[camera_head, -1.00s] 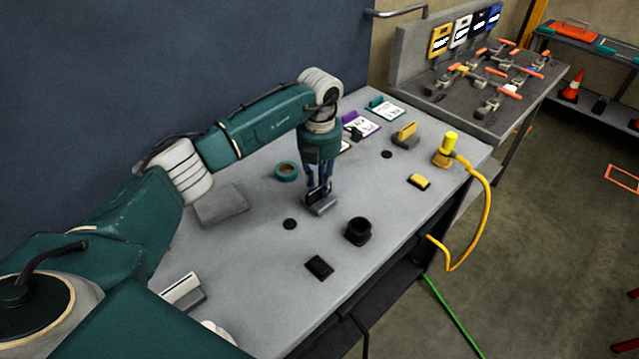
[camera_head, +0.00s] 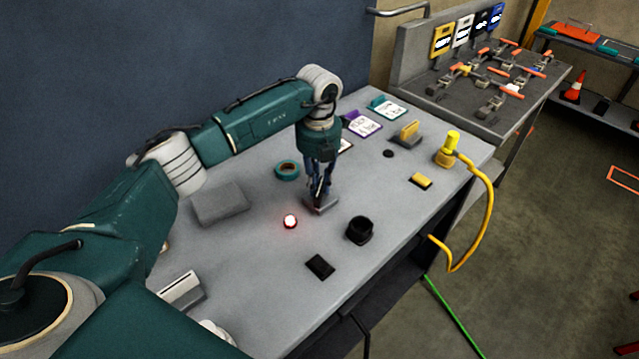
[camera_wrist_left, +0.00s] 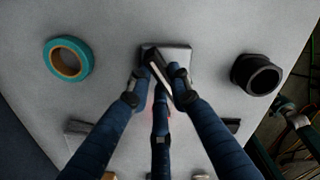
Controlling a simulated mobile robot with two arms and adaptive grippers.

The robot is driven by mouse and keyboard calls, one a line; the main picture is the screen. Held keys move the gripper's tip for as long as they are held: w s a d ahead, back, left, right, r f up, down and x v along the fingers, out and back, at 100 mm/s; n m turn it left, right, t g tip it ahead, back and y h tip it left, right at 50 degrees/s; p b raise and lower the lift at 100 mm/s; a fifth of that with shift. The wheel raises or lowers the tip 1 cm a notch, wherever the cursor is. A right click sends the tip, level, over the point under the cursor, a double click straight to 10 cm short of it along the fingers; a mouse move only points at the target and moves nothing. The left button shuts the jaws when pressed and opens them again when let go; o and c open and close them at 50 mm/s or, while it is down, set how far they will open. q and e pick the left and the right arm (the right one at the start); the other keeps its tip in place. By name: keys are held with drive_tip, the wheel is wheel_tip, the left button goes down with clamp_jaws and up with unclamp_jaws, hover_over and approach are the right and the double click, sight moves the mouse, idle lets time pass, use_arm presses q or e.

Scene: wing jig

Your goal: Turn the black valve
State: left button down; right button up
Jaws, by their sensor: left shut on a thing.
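The valve has a grey block base (camera_head: 327,208) on the table and a dark, flat handle standing on top. In the left wrist view, the base (camera_wrist_left: 181,54) lies just beyond my fingertips and the handle (camera_wrist_left: 157,68) sits slanted across it. My left gripper (camera_head: 320,192) points down over the valve. Its blue fingers with black tips are shut around the handle, as the left wrist view also shows (camera_wrist_left: 160,78). The fingers hide much of the handle in the head view. My right gripper is not in view.
A glowing red light (camera_head: 290,221) is near the valve. A teal tape roll (camera_head: 287,171), a black round socket (camera_head: 359,230), a black pad (camera_head: 320,266) and a grey block (camera_head: 220,204) surround it. A yellow plug (camera_head: 449,148) with a cable stands at the right edge.

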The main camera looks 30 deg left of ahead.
use_arm(q)
drive_tip(key=n, duration=0.5)
drive_tip(key=shift+s+a+n, duration=0.1)
drive_tip(key=shift+s+n, duration=0.05)
drive_tip(key=shift+n, duration=0.15)
drive_tip(key=n, duration=0.5)
drive_tip(key=shift+s+n, duration=0.2)
drive_tip(key=shift+n, duration=0.1)
drive_tip(key=c, duration=1.6)
unclamp_jaws()
drive_tip(key=shift+o, duration=0.2)
drive_tip(key=shift+r, duration=0.1)
wheel_tip(320, 180, up, 12)
